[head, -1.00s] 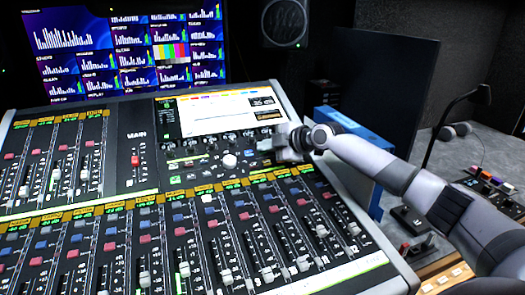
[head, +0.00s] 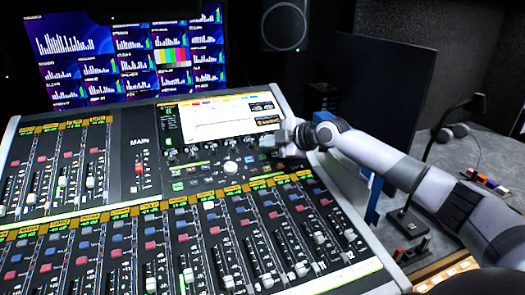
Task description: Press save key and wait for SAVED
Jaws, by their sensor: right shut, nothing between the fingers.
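The mixing console (head: 125,207) fills the left and middle of the head view. Its small display (head: 218,117) is lit, with a white panel and a small orange-edged box at lower right; the lettering is too small to read. A row of small keys (head: 190,178) lies below the display's knobs, beside a large white knob (head: 231,167). I cannot tell which key is the save key. My right gripper (head: 272,143) is shut and empty, over the console's upper right, just below the display. It hides the panel behind it; contact cannot be told. My left gripper is out of view.
A large monitor (head: 120,62) with level bars stands behind the console. A speaker (head: 284,27) is at the back. A dark panel (head: 378,90) stands behind my right arm. A desk with a gooseneck microphone (head: 440,125) and headphones (head: 453,132) is at right.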

